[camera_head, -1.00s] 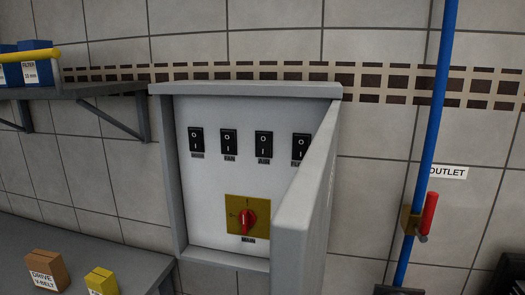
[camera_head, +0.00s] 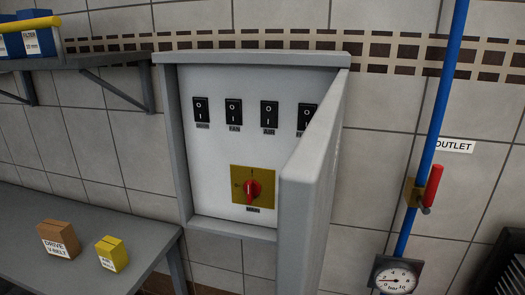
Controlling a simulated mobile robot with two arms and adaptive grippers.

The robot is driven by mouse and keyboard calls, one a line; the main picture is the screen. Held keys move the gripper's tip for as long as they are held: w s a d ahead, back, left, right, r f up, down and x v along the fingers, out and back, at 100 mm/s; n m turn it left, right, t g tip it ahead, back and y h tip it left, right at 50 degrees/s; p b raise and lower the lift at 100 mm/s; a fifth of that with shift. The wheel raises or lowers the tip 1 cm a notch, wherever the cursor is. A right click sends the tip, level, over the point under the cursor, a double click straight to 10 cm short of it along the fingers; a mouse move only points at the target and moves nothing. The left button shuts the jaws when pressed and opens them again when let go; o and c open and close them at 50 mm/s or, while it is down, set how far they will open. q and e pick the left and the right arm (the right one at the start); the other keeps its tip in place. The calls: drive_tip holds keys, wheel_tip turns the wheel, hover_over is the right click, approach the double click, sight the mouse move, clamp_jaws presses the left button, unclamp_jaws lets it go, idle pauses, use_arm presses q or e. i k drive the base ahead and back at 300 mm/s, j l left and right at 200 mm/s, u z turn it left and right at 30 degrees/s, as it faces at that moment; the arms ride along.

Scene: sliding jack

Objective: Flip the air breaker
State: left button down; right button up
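The air breaker (camera_head: 269,113) is a black rocker switch with white O and I marks, labelled AIR, third from the left in the row inside the grey electrical box (camera_head: 172,150). The box door (camera_head: 312,180) stands open toward me on the right side and partly covers the rightmost switch (camera_head: 306,117). The fan switch (camera_head: 234,112) is just left of the air breaker. A red rotary main switch (camera_head: 253,188) on a yellow plate sits below. Which way the air rocker is tilted is too small to tell. Neither of my grippers shows.
A blue pipe (camera_head: 437,120) with a red valve handle (camera_head: 432,186) runs down the wall at right, with a pressure gauge (camera_head: 396,277) low beside it. A bench (camera_head: 120,232) with two small boxes stands lower left. A shelf (camera_head: 110,62) hangs upper left.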

sight(268, 110)
drive_tip(key=i+j, duration=0.1)
drive_tip(key=j, duration=0.5)
drive_tip(key=i+j, duration=0.1)
drive_tip(key=j, duration=0.55)
drive_tip(key=i+j, duration=0.1)
drive_tip(key=j, duration=0.5)
